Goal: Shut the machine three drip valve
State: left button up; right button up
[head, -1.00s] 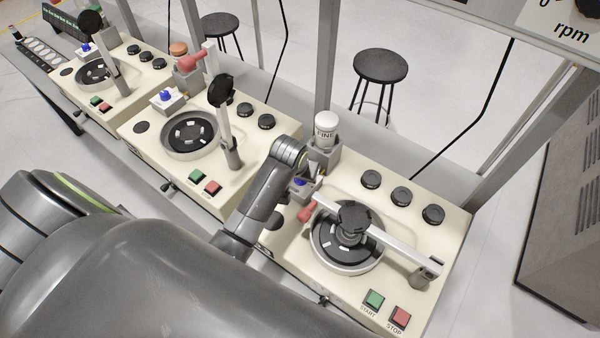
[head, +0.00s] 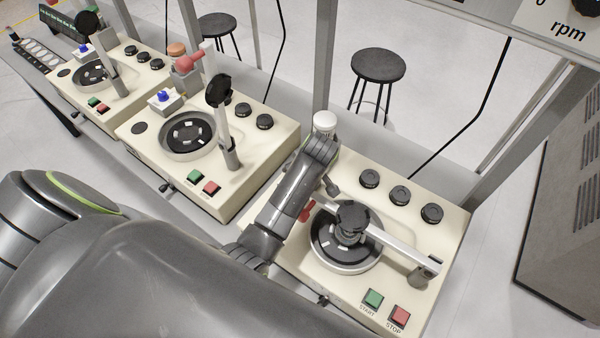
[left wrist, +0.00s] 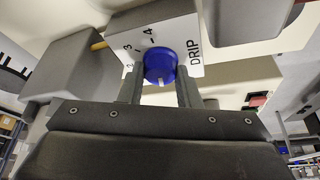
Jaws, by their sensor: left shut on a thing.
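The nearest machine (head: 400,225) is a cream box at the right of the head view. Its drip valve shows in the left wrist view as a round blue knob (left wrist: 160,66) on a white block (left wrist: 165,28) marked DRIP, with the digits 2, 3 and 4 visible. My left gripper (left wrist: 160,90) is shut on the blue knob, one finger on either side. I cannot tell which number the knob points to. In the head view my left wrist hides the knob and the fingers. My right gripper is not in view.
Close to my wrist are a white-capped bottle (head: 324,121), a red lever (head: 307,211) and a metal bar with a black knob (head: 352,216) across the round bowl. START (head: 373,299) and STOP (head: 399,316) buttons sit in front. Two similar machines stand to the left.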

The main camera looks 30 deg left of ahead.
pick_arm(q)
jog(key=shift+w+n+g, duration=0.1)
jog(key=shift+n+g, duration=0.2)
jog(key=shift+n, duration=0.5)
jog(key=o, duration=1)
jog(key=shift+r, duration=0.15)
